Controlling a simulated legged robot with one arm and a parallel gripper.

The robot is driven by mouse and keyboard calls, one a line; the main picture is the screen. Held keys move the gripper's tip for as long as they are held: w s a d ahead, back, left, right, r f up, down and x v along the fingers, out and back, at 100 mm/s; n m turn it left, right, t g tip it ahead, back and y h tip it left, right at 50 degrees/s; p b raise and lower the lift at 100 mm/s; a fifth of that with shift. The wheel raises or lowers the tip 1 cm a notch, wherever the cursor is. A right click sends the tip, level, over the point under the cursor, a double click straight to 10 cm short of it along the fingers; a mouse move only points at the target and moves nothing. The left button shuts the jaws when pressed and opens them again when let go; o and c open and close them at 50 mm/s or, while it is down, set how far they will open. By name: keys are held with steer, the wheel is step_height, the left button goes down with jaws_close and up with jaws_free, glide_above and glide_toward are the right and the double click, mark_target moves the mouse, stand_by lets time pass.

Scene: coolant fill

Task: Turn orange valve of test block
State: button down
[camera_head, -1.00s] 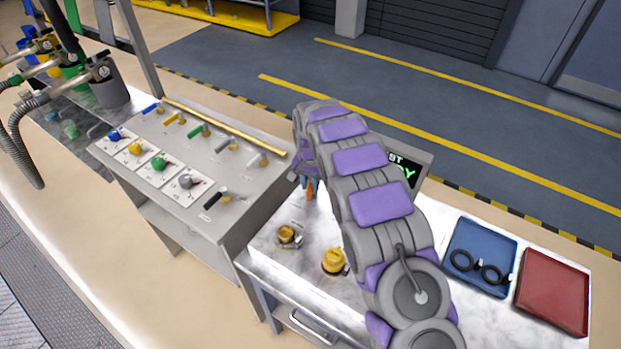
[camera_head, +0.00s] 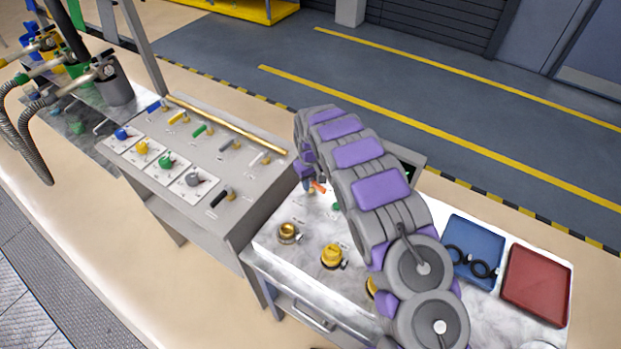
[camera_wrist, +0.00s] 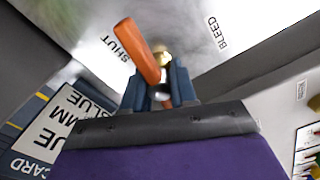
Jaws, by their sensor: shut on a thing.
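The orange valve handle (camera_wrist: 140,48) shows in the wrist view, with its free end beside the printed word SHUT; the word BLEED is to its right. A brass-coloured fitting (camera_wrist: 161,55) is next to it. My gripper (camera_wrist: 158,90) has its two blue fingers closed around the lower end of the handle. In the head view the orange handle (camera_head: 319,187) is a small slanted piece at the end of my purple and grey arm. The arm hides most of the test block and its screen there.
Yellow-capped brass fittings (camera_head: 331,257) stand on the marbled bench top in front of my arm. A blue tray (camera_head: 474,252) with black rings and a red tray (camera_head: 537,286) lie to the right. A grey panel (camera_head: 200,150) with coloured valves stands left.

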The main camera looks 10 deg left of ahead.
steer(key=shift+w+a+r+n+p, duration=0.1)
steer(key=shift+n+p, duration=0.15)
steer(key=shift+n, duration=0.3)
steer(key=shift+r+n+p, duration=0.1)
steer(key=shift+n+p, duration=0.15)
steer(key=shift+n, duration=0.3)
steer(key=c, duration=0.9)
jaws_free()
steer(key=shift+f, duration=0.15)
step_height(320, 180, up, 17)
steer(key=shift+p, duration=0.45)
steer(key=shift+a, duration=0.1)
